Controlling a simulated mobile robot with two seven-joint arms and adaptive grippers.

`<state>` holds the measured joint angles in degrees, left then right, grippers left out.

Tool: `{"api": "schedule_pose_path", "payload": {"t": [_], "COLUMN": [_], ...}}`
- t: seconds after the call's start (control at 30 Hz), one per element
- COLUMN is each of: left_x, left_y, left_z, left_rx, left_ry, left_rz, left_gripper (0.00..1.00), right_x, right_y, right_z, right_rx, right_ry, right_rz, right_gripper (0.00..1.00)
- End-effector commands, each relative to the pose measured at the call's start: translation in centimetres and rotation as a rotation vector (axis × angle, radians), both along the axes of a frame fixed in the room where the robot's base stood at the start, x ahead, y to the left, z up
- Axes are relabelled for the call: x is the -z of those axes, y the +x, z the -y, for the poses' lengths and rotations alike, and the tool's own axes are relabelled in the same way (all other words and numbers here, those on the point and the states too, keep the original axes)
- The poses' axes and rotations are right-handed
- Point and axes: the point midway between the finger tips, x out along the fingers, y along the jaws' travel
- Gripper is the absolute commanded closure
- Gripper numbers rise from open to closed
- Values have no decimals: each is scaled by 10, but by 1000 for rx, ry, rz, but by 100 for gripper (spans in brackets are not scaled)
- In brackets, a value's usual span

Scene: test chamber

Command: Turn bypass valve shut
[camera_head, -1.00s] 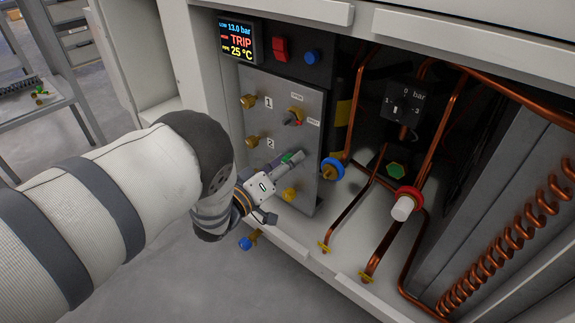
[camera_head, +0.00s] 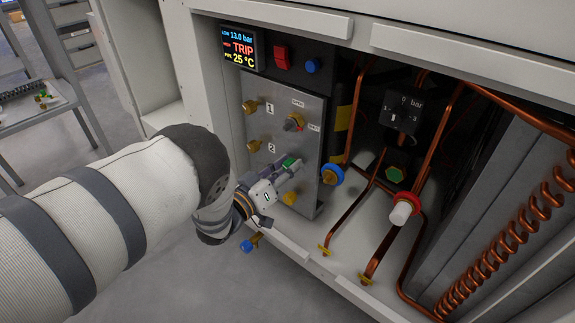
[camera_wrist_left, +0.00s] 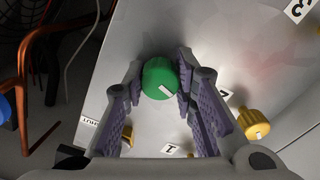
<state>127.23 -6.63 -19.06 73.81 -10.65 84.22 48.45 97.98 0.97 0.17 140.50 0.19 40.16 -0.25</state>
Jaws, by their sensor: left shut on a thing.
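A metal valve panel (camera_head: 262,110) stands at the left of the open cabinet. My left gripper (camera_head: 287,166) is at its lower part, its fingers shut on a green knob (camera_head: 290,161). In the left wrist view the green knob (camera_wrist_left: 160,78), with a white mark on top, sits between the purple-padded fingertips (camera_wrist_left: 158,88). I cannot tell from the labels which knob is the bypass valve. My right gripper is not in view.
A display (camera_head: 239,47) reads 13.0 bar, TRIP, 25 °C. Copper pipes (camera_head: 352,200), a blue valve (camera_head: 332,174) and a red-ringed valve (camera_head: 406,205) lie to the right.

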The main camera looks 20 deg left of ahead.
Motion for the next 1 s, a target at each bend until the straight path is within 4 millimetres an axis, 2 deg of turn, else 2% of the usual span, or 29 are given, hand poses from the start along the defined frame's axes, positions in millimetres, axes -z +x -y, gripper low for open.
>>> {"api": "schedule_pose_path", "payload": {"t": [1.0], "left_x": [0], "left_y": [0], "left_z": [0], "left_rx": [0], "left_ry": [897], "left_rz": [325], "left_gripper": [100], "right_x": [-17], "right_y": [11], "right_z": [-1], "right_rx": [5], "right_ry": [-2], "right_rz": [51], "right_gripper": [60]}}
